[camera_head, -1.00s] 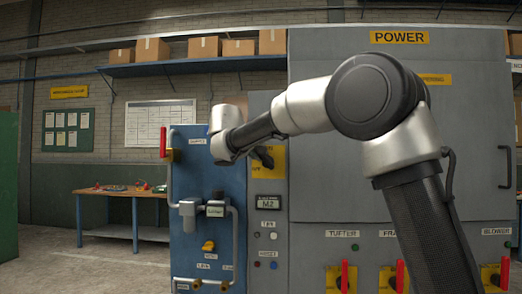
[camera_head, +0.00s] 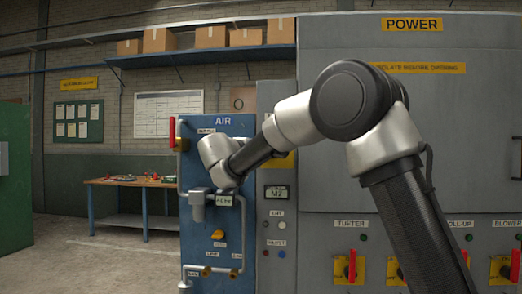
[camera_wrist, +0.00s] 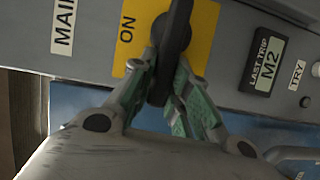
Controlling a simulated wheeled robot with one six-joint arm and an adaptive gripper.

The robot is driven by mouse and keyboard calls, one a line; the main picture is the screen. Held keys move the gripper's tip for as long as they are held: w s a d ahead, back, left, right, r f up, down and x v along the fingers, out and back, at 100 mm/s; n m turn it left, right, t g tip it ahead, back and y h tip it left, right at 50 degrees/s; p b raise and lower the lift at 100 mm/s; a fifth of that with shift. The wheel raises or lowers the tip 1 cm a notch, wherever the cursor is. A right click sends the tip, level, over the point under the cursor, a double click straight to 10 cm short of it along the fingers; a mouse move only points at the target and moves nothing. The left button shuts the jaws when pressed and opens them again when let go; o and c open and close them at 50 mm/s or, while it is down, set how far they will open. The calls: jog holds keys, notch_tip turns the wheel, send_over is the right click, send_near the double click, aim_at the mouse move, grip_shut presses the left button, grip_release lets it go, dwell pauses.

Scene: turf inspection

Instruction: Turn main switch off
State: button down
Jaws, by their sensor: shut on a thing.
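The main switch's black handle (camera_wrist: 177,25) stands in front of a yellow plate (camera_wrist: 203,32) marked ON in the wrist view. A MAIN label (camera_wrist: 64,25) is left of the plate. The handle runs roughly up and down in that picture, with the ON print to its left. My gripper (camera_wrist: 163,80) is shut on the lower part of the handle, one green fingertip on each side. In the head view part of the yellow plate (camera_head: 284,161) shows behind my arm, which hides the handle and my fingertips.
A LAST TRIP display (camera_wrist: 267,63) reading M2 and a TRY button (camera_wrist: 305,101) are close by on the panel. A blue AIR panel (camera_head: 219,262) with pipes and a red lever (camera_head: 172,132) stands left. Red-handled switches (camera_head: 351,266) line the lower right. A workbench (camera_head: 130,184) stands far left.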

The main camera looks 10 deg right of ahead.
jog(key=shift+d+f+n, duration=0.25)
jog(key=shift+f+n, duration=0.05)
jog(key=shift+f, duration=0.1)
jog(key=c, duration=1.6)
grip_release()
jog(key=shift+o, duration=1.2)
jog(key=shift+d+r, duration=0.15)
jog(key=shift+d, duration=0.05)
jog(key=shift+a, duration=0.1)
jog(key=shift+s+a, duration=0.15)
jog(key=shift+a, duration=0.05)
jog(key=v, duration=1.1)
jog(key=shift+s+a, duration=0.2)
